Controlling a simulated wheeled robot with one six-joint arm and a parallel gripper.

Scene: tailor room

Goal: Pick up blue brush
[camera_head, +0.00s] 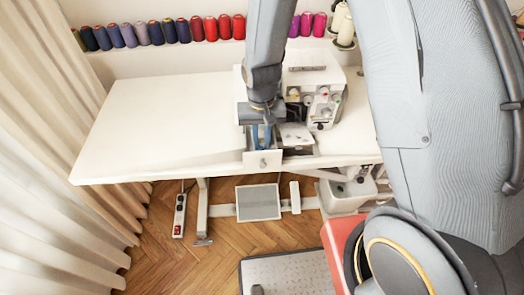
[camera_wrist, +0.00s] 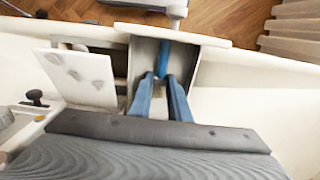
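The blue brush (camera_wrist: 163,58) shows in the wrist view as a narrow bright blue piece inside a small open white drawer (camera_wrist: 207,41). My gripper (camera_wrist: 160,78) reaches into the drawer with its two blue-grey fingers apart. Its tips are at the near end of the brush, roughly one to each side. I cannot tell whether they touch it. In the head view my gripper (camera_head: 262,138) points down over the drawer, whose front panel (camera_head: 263,161) sits at the table's front edge. The brush is not clearly distinguishable there, as the fingers are also blue.
A white sewing machine (camera_head: 318,92) stands on the white table (camera_head: 150,120) close right of my gripper. Thread spools (camera_head: 197,28) line the shelf behind. The table's left part is clear. A pedal (camera_head: 258,202) and a power strip (camera_head: 180,215) are below. Curtains (camera_head: 50,150) hang left.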

